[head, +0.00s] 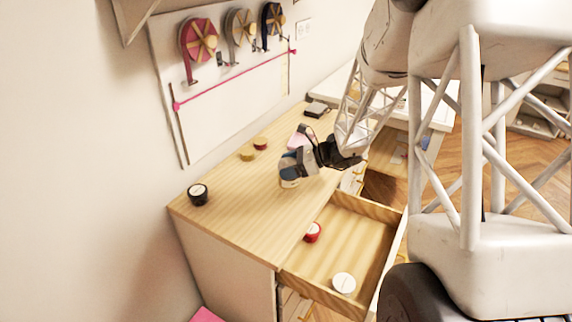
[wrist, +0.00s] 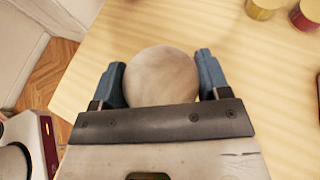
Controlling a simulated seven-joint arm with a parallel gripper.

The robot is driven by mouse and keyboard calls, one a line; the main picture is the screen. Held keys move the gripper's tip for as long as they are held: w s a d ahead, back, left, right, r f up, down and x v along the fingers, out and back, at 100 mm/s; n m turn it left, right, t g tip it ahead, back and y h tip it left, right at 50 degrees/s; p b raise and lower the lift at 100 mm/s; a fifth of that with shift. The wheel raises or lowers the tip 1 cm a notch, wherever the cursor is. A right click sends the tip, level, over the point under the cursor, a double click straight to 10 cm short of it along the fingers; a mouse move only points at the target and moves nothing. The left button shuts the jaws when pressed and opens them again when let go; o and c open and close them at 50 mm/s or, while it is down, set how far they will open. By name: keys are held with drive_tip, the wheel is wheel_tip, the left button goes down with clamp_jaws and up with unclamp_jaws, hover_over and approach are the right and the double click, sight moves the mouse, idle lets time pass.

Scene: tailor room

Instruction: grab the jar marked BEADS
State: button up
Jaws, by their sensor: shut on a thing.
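My gripper (head: 289,172) is over the wooden tabletop, its blue fingers on either side of a jar (head: 289,183). In the wrist view my gripper (wrist: 163,85) is shut on this jar, whose round beige lid (wrist: 162,77) sits between the fingers. Its side is mostly hidden and I cannot read a label on it. I cannot tell whether it touches the table. The word BEADS is not readable on any jar in view.
A black jar (head: 197,195) stands at the table's near left corner. A yellow jar (head: 247,154) and a red jar (head: 260,143) stand near the wall. The open drawer (head: 345,225) holds a red container (head: 312,232) and a white-topped one (head: 344,284).

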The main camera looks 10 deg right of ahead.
drive_tip(key=s+r, duration=0.1)
drive_tip(key=s, duration=1.2)
drive_tip(key=shift+a, duration=0.15)
drive_tip(key=shift+r, duration=0.25)
